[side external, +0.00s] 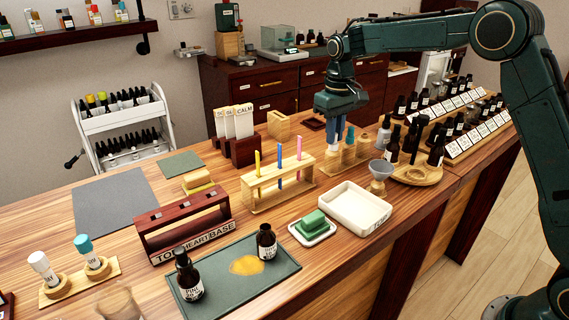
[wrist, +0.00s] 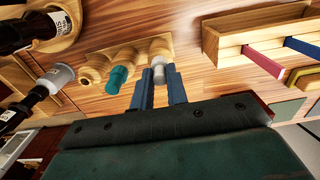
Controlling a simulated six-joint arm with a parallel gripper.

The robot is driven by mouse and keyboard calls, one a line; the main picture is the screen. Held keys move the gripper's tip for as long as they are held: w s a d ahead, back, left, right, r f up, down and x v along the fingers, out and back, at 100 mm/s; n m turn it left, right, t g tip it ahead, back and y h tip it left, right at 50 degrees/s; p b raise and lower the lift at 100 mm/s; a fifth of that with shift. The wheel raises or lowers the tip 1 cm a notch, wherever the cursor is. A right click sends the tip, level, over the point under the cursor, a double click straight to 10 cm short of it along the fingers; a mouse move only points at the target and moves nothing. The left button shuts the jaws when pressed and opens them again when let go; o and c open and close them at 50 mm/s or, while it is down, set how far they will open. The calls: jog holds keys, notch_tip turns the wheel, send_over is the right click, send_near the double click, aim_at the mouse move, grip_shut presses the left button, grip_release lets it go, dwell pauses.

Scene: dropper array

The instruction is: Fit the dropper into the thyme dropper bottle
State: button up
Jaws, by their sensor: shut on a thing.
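My gripper (side external: 337,138) is over the small wooden dropper stand (side external: 350,160), right of centre on the bench. In the wrist view its blue fingers (wrist: 161,88) are shut on a dropper with a pale grey top (wrist: 158,72), at the stand's right end. Whether the dropper is still seated is hard to tell. A teal-topped dropper (wrist: 118,78) stands beside it, apart from the fingers. Dark bottles (side external: 436,152) stand on a round wooden tray (side external: 415,177) to the right.
A wooden rack with coloured sticks (side external: 280,180) stands left of my gripper. A funnel (side external: 380,172) and a white tray (side external: 347,208) are in front. A green mat (side external: 215,300) holds two bottles and a yellow spill.

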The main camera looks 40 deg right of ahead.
jog(key=shift+r, duration=0.75)
dwell(0.4)
jog(key=shift+r, duration=3.95)
jog(key=shift+s, duration=0.15)
jog(key=s+a, duration=0.2)
jog(key=s, duration=0.6)
jog(key=shift+s+a+r, duration=0.25)
jog(key=shift+s+r, duration=0.05)
jog(key=s+a+r+n, duration=0.1)
jog(key=s+a+n, duration=0.1)
jog(key=a, duration=1.1)
jog(key=s+a+n, duration=0.2)
jog(key=a+n, duration=0.1)
jog(key=a, duration=1)
jog(key=shift+s+a+r+n, duration=0.25)
jog(key=shift+s+r+n, duration=0.05)
jog(key=shift+r+n, duration=0.1)
